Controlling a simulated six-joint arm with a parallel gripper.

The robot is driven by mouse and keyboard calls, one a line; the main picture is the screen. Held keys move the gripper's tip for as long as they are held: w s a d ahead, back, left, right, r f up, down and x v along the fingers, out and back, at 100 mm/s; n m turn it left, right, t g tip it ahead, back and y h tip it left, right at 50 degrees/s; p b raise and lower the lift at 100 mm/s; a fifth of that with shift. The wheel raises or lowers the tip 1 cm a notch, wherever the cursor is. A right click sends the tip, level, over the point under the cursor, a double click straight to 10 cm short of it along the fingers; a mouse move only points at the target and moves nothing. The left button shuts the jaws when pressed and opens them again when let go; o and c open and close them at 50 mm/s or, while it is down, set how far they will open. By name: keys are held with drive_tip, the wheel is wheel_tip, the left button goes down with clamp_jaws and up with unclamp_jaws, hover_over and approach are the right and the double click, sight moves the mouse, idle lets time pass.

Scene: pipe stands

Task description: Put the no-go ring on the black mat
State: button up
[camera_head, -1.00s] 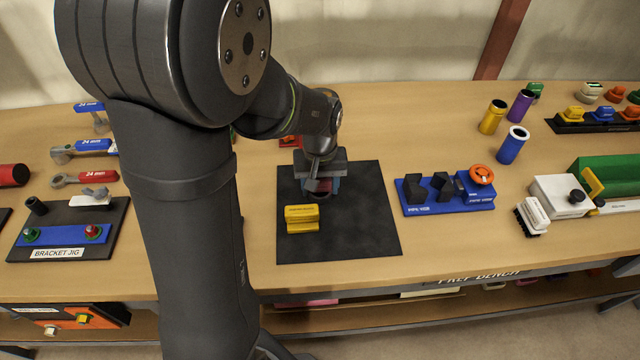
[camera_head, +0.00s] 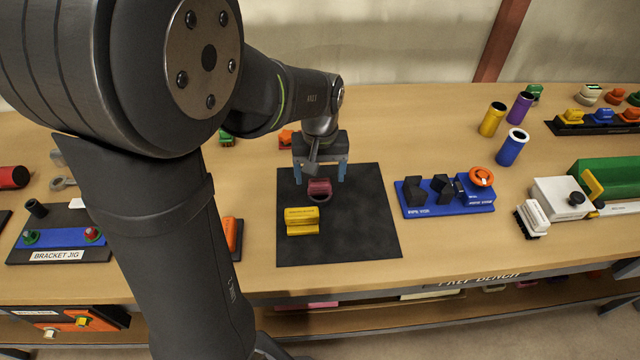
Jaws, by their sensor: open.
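The black mat (camera_head: 350,235) lies flat in the middle of the bench. A dark red ring-shaped piece (camera_head: 319,189) rests on the upper part of the mat; I cannot read any marking on it, but it looks like the no-go ring. My gripper (camera_head: 320,176) is open above it, its blue fingers apart to the left and right of the ring and not visibly touching it.
A blue fixture (camera_head: 446,204) with black blocks and an orange knob stands right of the mat. Yellow, purple and blue tubes (camera_head: 512,147) stand at the back right. A bracket jig (camera_head: 58,240) is at the left. The mat's right and front parts are clear.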

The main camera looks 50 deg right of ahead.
sight(318, 182)
wheel_tip(318, 182, up, 6)
drive_tip(key=shift+r, duration=0.35)
drive_tip(key=shift+w+a, duration=0.1)
drive_tip(key=shift+a, duration=0.1)
drive_tip(key=w+a+r+n+h, duration=0.1)
drive_tip(key=w+a+r, duration=0.2)
drive_tip(key=a, duration=0.7)
drive_tip(key=s+a+f+n+t, duration=0.1)
drive_tip(key=a+f+t, duration=0.1)
drive_tip(key=a, duration=0.9)
drive_tip(key=s+a+f+n+t+h, duration=0.1)
drive_tip(key=s+a+f+n+t, duration=0.1)
drive_tip(key=a, duration=1)
drive_tip(key=shift+s+f+t, duration=0.2)
drive_tip(key=shift+f+t, duration=0.3)
drive_tip(key=shift+f, duration=0.2)
drive_tip(key=shift+d+r, duration=0.1)
drive_tip(key=shift+d, duration=0.05)
